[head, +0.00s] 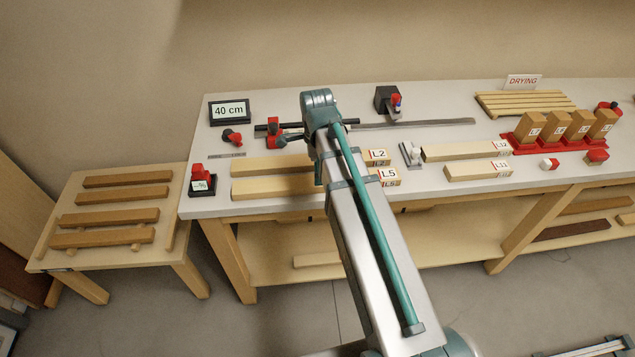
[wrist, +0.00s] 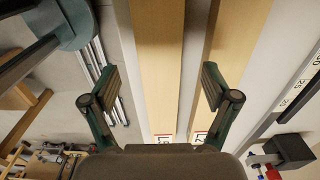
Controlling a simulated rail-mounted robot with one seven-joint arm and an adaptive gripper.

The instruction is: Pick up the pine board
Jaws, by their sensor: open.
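Two pale boards lie side by side on the bench in the head view: a back one (head: 262,166) with an end marked L2, and a front one (head: 270,187) with an end marked L5. My arm hides part of both. In the wrist view a left board (wrist: 157,60) and a right board (wrist: 235,40) run lengthwise, with labels at their near ends. I cannot tell which board is the pine one. My gripper (wrist: 158,80) is open and empty above them; the left board shows between its fingers, and the right finger overlaps the right board. The head view hides the fingers.
Two more pale boards (head: 465,151) lie to the right on the bench. Upright blocks (head: 555,125) stand in a red holder near the drying rack (head: 525,103). A clamp bar (head: 410,124) lies behind. A side table (head: 62,218) holds several brown strips.

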